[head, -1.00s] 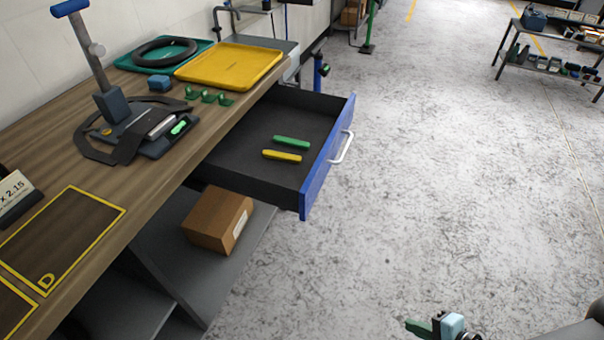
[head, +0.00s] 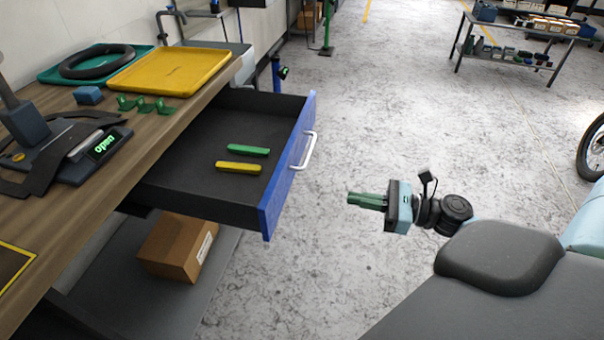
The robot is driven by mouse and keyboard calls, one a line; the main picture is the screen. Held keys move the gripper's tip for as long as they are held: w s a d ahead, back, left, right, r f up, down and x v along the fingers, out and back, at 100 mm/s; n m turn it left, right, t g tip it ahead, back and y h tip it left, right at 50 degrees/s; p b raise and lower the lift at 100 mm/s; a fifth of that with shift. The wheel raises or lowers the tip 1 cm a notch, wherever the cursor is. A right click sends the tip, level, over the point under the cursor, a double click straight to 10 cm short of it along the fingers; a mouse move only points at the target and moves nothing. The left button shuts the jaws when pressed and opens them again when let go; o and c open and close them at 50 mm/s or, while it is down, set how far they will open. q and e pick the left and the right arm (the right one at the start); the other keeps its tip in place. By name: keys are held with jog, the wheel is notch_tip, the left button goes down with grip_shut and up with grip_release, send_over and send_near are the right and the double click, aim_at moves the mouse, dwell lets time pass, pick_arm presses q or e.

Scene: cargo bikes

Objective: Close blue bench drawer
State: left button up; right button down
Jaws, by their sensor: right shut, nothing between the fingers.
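The blue-fronted bench drawer (head: 283,178) stands pulled out from under the wooden bench top (head: 150,135). Its pale handle (head: 308,150) is on the outer face. A green bar (head: 248,150) and a yellow bar (head: 238,167) lie on the dark drawer floor. My right gripper (head: 352,199) has green fingers, is shut and empty, and points left toward the drawer front. It is to the right of the drawer face and apart from the handle. My left gripper is not in the picture.
On the bench are a yellow tray (head: 165,72), a teal tray (head: 60,68) with a black ring and a tool holder. A cardboard box (head: 178,245) sits on the shelf below the drawer. A shelf rack (head: 515,45) stands far right. The floor between is clear.

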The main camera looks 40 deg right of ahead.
aim_at(284, 186)
jog(key=x, duration=1.2)
jog(key=shift+w+a+p, duration=0.25)
jog(key=shift+p, duration=0.15)
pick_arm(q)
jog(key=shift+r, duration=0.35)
pick_arm(e)
jog(key=shift+w+a, duration=0.4)
jog(key=shift+a, duration=0.05)
